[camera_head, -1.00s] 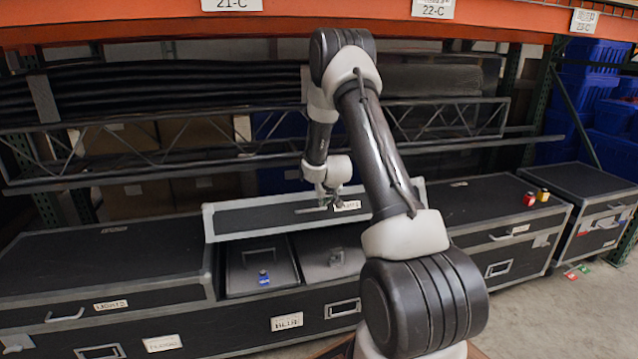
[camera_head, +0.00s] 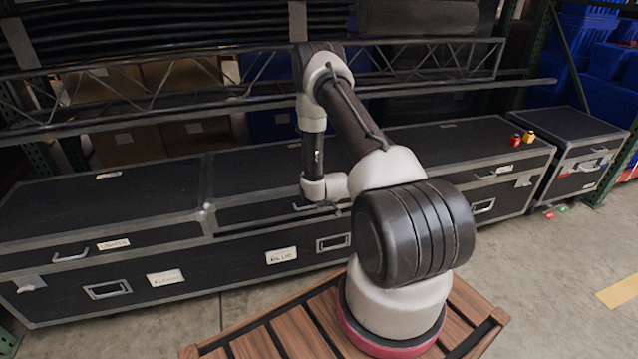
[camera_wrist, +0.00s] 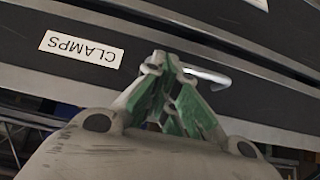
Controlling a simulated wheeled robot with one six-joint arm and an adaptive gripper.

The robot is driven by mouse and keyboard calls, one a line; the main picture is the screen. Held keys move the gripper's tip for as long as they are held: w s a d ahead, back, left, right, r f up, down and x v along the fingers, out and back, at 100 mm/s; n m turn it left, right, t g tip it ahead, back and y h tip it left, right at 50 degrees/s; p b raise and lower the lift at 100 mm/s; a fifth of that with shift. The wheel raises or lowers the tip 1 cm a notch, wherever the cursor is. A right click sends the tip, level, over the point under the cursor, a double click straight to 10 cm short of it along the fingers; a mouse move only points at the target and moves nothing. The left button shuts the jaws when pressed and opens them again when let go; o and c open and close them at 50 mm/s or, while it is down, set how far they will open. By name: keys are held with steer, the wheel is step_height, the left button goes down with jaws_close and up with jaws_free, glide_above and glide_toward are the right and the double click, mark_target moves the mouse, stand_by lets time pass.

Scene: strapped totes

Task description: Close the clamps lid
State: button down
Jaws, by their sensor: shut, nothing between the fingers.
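The clamps lid (camera_head: 265,178) is a black lid with grey edging, in the middle of the long case in the head view. It lies down, about level with its neighbours, and hides the inside. Whether it is fully seated is hard to tell. In the wrist view its dark front (camera_wrist: 25,60) carries a white CLAMPS label (camera_wrist: 80,50), upside down, and a silver handle (camera_wrist: 208,77). My gripper (camera_wrist: 163,66) is shut and empty, its tips together just beside the handle; contact is unclear. In the head view the gripper is mostly hidden by my arm.
The left lid (camera_head: 100,205) and the right lid (camera_head: 460,145) adjoin it. Metal truss (camera_head: 140,85) runs behind the cases.

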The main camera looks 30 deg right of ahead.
steer(key=f, duration=0.2)
steer(key=s+f, duration=0.1)
steer(key=f, duration=0.1)
steer(key=shift+s+a+f, duration=0.15)
steer(key=shift+f, duration=0.25)
